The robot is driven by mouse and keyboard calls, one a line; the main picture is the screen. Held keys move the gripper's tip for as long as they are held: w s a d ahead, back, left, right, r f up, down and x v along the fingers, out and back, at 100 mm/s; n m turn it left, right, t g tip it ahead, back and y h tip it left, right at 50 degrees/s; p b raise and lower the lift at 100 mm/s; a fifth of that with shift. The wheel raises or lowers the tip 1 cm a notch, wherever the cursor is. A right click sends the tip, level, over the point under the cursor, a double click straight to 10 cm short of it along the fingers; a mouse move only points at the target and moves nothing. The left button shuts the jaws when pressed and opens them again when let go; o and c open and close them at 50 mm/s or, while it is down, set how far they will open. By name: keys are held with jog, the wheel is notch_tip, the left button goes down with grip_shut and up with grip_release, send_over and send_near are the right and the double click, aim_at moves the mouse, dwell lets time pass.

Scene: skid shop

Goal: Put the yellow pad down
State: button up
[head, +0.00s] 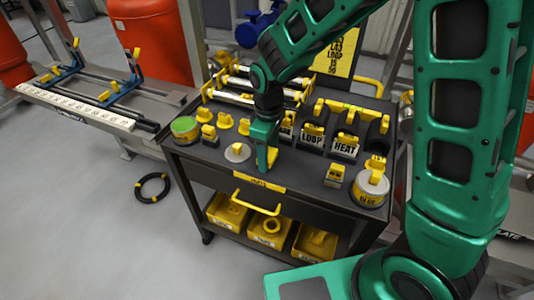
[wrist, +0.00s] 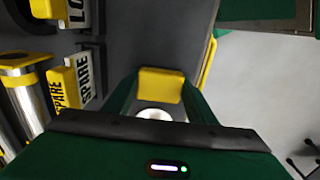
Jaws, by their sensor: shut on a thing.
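My gripper (head: 264,148) is over the front part of the dark cart top, pointing down. It is shut on the yellow pad (head: 272,156), which shows at the fingertips. In the wrist view the pad (wrist: 161,85) sits between the two green fingers. Whether the pad touches the cart top (head: 300,178) is hard to tell. A pale round disc with a yellow knob (head: 237,153) stands just left of the gripper, and a pale round shape (wrist: 153,114) shows below the pad in the wrist view.
Labelled yellow-and-black blocks LOOP (head: 312,138) and HEAT (head: 345,148) stand behind and right. A green-topped tin (head: 185,128) is at the left corner, a white-topped tin (head: 370,188) at the right. A small yellow block (head: 335,174) stands near the front edge. Bare top lies right of the gripper.

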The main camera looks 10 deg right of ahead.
jog(key=shift+s+f, duration=0.1)
jog(key=shift+f, duration=0.25)
